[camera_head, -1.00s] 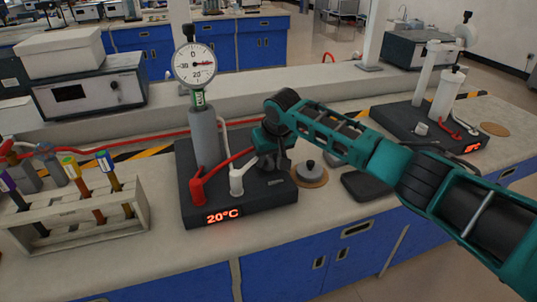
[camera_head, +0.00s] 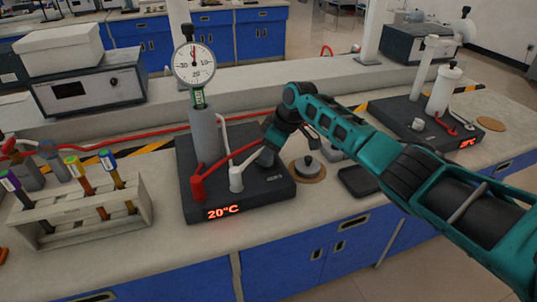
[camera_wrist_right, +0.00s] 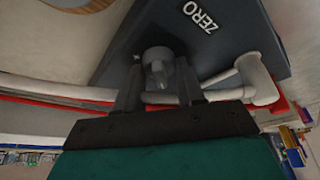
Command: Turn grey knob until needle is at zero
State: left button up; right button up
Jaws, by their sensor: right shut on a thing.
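The dial gauge (camera_head: 195,64) stands on a grey column (camera_head: 205,135) on a dark base (camera_head: 240,195) with a red 20°C display. Its needle points up, at or very near the 0 mark. The grey knob (camera_wrist_right: 158,66) sits beside the word ZERO in the right wrist view. My right gripper (camera_wrist_right: 158,82) is shut on the knob, with a finger on each side. In the head view my right gripper (camera_head: 266,157) is low over the right part of the base and hides the knob. My left gripper is not in view.
A red tube and a white tube (camera_head: 237,180) run close to the gripper. A rack with coloured-cap tubes (camera_head: 80,222) stands at left. A round grey weight on a wooden disc (camera_head: 308,168) and a dark pad (camera_head: 358,181) lie right of the base.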

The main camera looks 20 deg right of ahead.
jog(key=shift+n, duration=0.6)
jog(key=shift+b, duration=0.3)
jog(key=shift+g, duration=0.3)
jog(key=o, duration=1)
jog(key=shift+r, duration=0.1)
jog(key=p+v, duration=0.1)
jog(key=v, duration=1.1)
jog(key=shift+d+r, duration=0.25)
jog(key=shift+s, duration=0.1)
